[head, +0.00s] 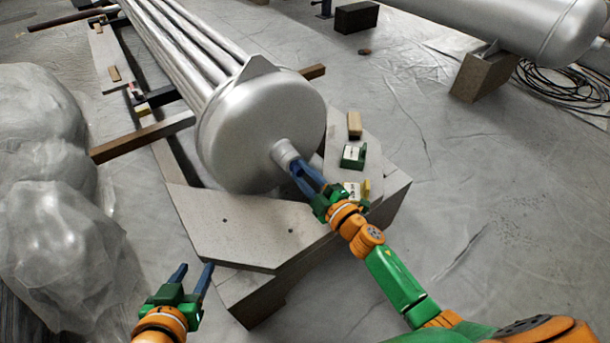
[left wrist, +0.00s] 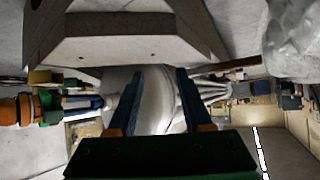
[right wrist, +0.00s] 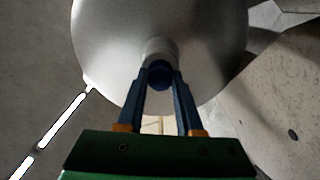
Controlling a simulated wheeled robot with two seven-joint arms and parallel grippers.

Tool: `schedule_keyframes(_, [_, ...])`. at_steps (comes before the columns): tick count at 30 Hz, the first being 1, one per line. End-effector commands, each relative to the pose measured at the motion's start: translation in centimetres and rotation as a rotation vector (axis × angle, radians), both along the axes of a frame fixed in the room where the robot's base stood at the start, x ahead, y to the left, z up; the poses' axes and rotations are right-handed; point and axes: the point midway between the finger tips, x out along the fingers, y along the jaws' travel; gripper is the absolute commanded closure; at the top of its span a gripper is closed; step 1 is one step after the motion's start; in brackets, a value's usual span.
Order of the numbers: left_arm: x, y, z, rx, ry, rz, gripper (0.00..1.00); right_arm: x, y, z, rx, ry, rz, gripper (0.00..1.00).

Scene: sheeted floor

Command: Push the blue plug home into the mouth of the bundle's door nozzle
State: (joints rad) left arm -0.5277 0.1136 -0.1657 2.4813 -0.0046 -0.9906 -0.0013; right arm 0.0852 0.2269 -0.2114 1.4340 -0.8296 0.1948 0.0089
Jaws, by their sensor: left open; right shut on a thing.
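The bundle is a large silver cylinder with long tubes behind it and a round door (head: 245,135) facing me. A short pale nozzle (head: 285,152) sticks out of the door. My right gripper (head: 303,178) is shut on the blue plug (right wrist: 160,74), which sits between its fingertips right at the nozzle mouth (right wrist: 160,48). The plug lines up closely with the nozzle in the right wrist view. I cannot tell how deep it sits. My left gripper (head: 190,270) is open and empty, low in front of the grey bench, well away from the nozzle.
A grey slab bench (head: 250,232) stands under the door. On its right side lie a wooden block (head: 354,125) and a green item (head: 353,157). Sheeted lumps (head: 50,200) stand at the left. A second silver vessel (head: 520,25) is at the upper right. Floor at right is mostly clear.

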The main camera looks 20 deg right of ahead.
Motion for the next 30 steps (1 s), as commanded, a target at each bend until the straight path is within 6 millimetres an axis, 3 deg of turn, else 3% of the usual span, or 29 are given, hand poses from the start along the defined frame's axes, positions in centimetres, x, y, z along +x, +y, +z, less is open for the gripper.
schedule_keyframes(2, [0.0, 0.0, 0.0, 0.0, 0.0, 0.0, 0.5, 0.0, 0.0, 0.0, 0.0, 0.0, 0.0, 1.0])
schedule_keyframes(3, [0.0, 0.0, 0.0, 0.0, 0.0, 0.0, 0.5, 0.0, 0.0, 0.0, 0.0, 0.0, 0.0, 0.6])
schedule_keyframes(6, [0.0, 0.0, 0.0, 0.0, 0.0, 0.0, 0.5, 0.0, 0.0, 0.0, 0.0, 0.0, 0.0, 0.33])
schedule_keyframes(7, [0.0, 0.0, 0.0, 0.0, 0.0, 0.0, 0.5, 0.0, 0.0, 0.0, 0.0, 0.0, 0.0, 0.3])
schedule_keyframes(16, [0.1, 0.0, 0.2, -0.002, -0.01, 0.0, 0.5, 0.0, 0.0, 0.0, 0.0, 0.0, 0.0, 0.3])
schedule_keyframes(20, [1.3, -0.5, 2.0, -0.02, -0.106, -0.008, 0.5, 0.0, 0.0, 0.0, 0.0, 0.0, 0.0, 0.3])
schedule_keyframes(30, [-6.1, 1.8, -4.2, 0.068, 0.38, 0.024, 0.5, -5.2, -1.9, 0.1, 0.0, 0.003, -0.002, 0.3])
